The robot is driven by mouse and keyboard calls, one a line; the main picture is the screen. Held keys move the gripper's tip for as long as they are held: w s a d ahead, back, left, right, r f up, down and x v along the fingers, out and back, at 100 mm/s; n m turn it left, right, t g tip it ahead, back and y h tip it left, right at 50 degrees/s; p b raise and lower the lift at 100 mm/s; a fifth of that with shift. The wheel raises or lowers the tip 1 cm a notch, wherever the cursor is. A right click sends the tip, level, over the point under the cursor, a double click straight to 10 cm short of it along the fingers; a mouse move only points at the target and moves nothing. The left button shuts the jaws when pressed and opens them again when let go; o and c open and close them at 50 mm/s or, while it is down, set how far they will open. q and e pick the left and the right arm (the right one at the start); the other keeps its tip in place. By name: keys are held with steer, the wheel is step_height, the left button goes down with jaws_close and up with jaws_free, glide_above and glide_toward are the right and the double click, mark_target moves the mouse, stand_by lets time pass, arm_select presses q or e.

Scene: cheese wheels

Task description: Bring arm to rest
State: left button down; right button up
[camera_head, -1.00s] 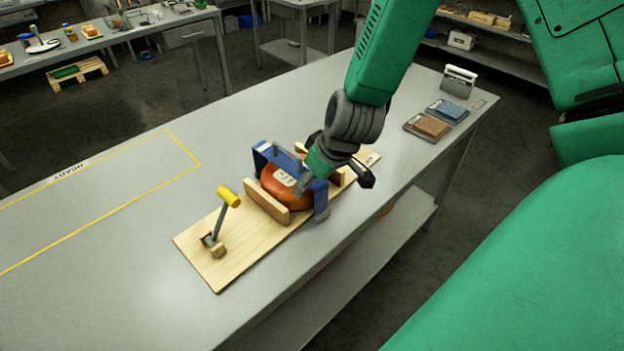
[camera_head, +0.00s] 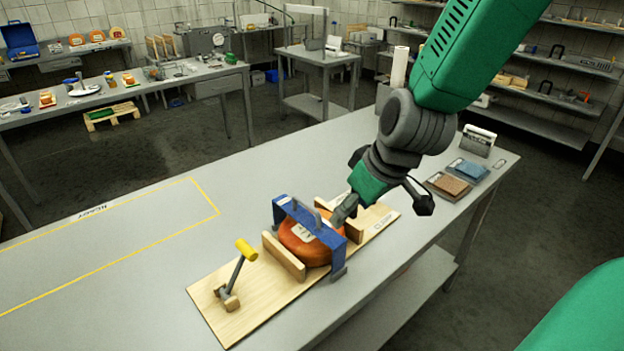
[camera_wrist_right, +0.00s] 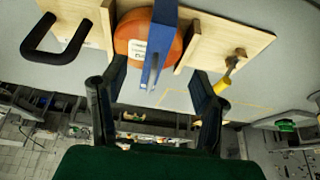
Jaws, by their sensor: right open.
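My right arm comes in from the upper right in the head view. Its gripper (camera_head: 345,212) hangs over the right end of the wooden board, close to the blue frame (camera_head: 309,228). In the right wrist view the gripper (camera_wrist_right: 155,88) shows two dark fingers spread wide, with nothing held between them. An orange cheese wheel (camera_head: 303,250) with a pale label sits on the board (camera_head: 222,316) between wooden blocks, with the blue frame across it. The wheel also shows in the right wrist view (camera_wrist_right: 132,62). My left gripper is not in view.
A lever with a yellow handle (camera_head: 246,250) stands on the board's left end. Brown and blue pads (camera_head: 449,186) and a white-faced holder (camera_head: 477,140) lie at the table's far right. A yellow-outlined area (camera_head: 120,240) on the grey table is empty.

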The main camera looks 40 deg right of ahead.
steer(key=s+f, duration=0.2)
steer(key=f, duration=0.3)
steer(key=s+f+g+h, duration=0.1)
steer(key=s+f, duration=0.1)
steer(key=f, duration=0.3)
steer(key=s+f+m+g, duration=0.1)
steer(key=s+f, duration=0.1)
steer(key=f, duration=0.3)
steer(key=shift+s+a+f, duration=0.1)
steer(key=shift+s+f, duration=0.15)
steer(key=s+a+f+m+g, duration=0.1)
steer(key=s+a+f+g, duration=0.25)
steer(key=s+f, duration=1)
step_height(320, 180, down, 9)
steer(key=w+a+n+t+b, duration=0.1)
steer(key=w+b, duration=0.1)
steer(key=b, duration=0.9)
steer(key=shift+a, duration=0.3)
steer(key=shift+w+t, duration=0.15)
steer(key=shift+t, duration=0.1)
